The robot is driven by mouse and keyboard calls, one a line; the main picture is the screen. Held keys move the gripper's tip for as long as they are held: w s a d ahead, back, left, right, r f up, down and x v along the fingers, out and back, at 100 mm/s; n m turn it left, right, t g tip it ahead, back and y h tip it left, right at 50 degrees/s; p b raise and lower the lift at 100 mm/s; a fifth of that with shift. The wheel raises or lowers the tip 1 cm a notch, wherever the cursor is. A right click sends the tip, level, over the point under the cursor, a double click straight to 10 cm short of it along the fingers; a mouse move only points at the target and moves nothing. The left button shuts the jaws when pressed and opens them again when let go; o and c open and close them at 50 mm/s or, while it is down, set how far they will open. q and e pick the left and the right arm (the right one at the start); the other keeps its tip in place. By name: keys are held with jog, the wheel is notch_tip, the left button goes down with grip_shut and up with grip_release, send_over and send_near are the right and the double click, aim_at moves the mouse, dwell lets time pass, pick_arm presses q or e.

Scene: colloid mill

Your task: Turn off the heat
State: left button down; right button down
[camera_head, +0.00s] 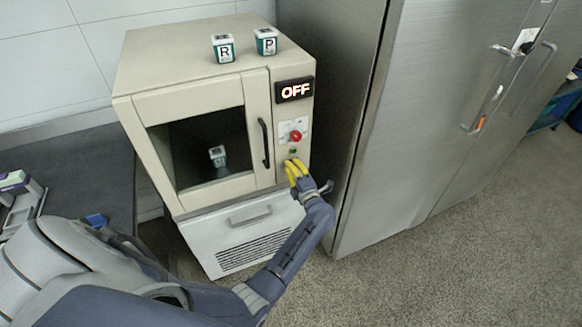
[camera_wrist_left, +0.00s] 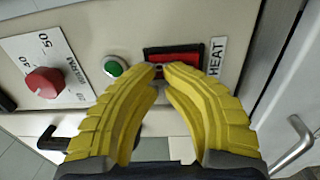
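The oven (camera_head: 150,85) is a beige cabinet with a dark window. Its display (camera_head: 295,90) reads OFF in the head view. In the left wrist view, a red switch in a black frame (camera_wrist_left: 188,57) sits beside a HEAT label (camera_wrist_left: 216,56). My left gripper (camera_wrist_left: 160,69) has its yellow fingertips together at the edge of this switch, partly covering it. I cannot tell whether they touch it. The left gripper (camera_head: 291,164) also shows at the lower control panel in the head view, where it hides the switch. My right gripper is not in view.
A red knob (camera_wrist_left: 44,82) and a green button (camera_wrist_left: 114,67) lie beside the switch. The door handle (camera_head: 264,143) is left of the panel. A steel cabinet (camera_head: 430,110) stands close right.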

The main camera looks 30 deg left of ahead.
pick_arm(q)
jog(key=v, duration=0.7)
jog(key=shift+d, duration=0.2)
jog(key=shift+s+f, duration=0.1)
jog(key=shift+s, duration=0.05)
